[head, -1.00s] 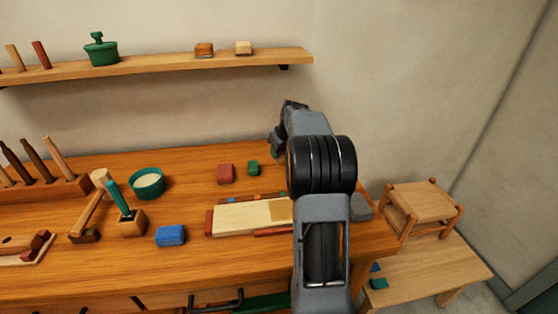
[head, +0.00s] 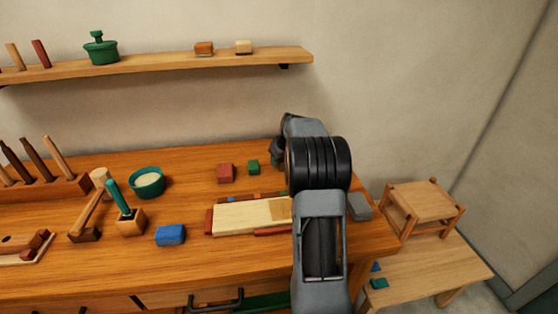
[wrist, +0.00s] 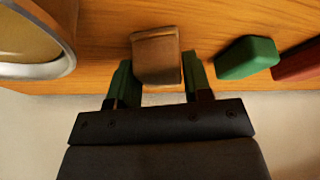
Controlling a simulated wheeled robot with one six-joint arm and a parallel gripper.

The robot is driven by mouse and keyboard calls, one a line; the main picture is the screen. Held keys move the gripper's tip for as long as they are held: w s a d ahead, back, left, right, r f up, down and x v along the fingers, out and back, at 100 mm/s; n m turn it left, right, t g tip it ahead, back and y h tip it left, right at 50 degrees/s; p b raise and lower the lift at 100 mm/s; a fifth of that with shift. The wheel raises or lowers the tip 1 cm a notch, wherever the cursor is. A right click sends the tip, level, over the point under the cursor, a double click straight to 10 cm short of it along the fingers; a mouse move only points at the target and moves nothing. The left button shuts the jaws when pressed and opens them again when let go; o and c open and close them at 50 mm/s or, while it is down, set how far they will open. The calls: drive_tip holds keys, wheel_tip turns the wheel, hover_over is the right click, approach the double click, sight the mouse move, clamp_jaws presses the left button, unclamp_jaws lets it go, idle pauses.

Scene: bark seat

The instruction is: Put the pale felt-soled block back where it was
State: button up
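My gripper (wrist: 158,84) has green fingertips. They lie against both sides of a tan-brown block (wrist: 156,57), which looks shut between them close over the wooden bench. A thin lighter strip shows along the block's near edge; I cannot tell whether it is felt. In the head view my forearm and wrist hide the fingertips and this block. A pale cream block (head: 243,47) sits on the wall shelf, right of an orange-brown block (head: 204,49).
A green block (wrist: 247,57) and a red block (wrist: 300,60) lie beside my gripper on the bench (head: 190,262). A round, metal-rimmed thing (wrist: 35,40) is on its other side. The shelf (head: 150,65) has free room between the green pot (head: 101,50) and the orange-brown block.

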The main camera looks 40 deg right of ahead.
drive_tip(key=o, duration=0.4)
drive_tip(key=v, duration=1.1)
drive_tip(key=shift+g, duration=0.6)
drive_tip(key=s+a, duration=0.4)
drive_tip(key=a, duration=0.3)
drive_tip(key=s+a+f, duration=0.1)
drive_tip(key=s+a, duration=0.3)
drive_tip(key=a, duration=0.4)
drive_tip(key=s+a+f, duration=0.1)
drive_tip(key=s+a, duration=0.4)
drive_tip(key=a, duration=0.2)
drive_tip(key=shift+a+f+p, duration=0.2)
drive_tip(key=shift+f+p, duration=0.05)
drive_tip(key=shift+p, duration=0.15)
drive_tip(key=shift+n, duration=0.3)
drive_tip(key=s+a+f, duration=0.1)
drive_tip(key=s, duration=0.1)
drive_tip(key=s+a+f, duration=0.2)
drive_tip(key=s, duration=0.1)
drive_tip(key=s+a+f, duration=0.1)
drive_tip(key=s+a, duration=0.1)
drive_tip(key=shift+s+a+f, duration=0.15)
drive_tip(key=shift+s+f, duration=0.15)
drive_tip(key=shift+s, duration=0.1)
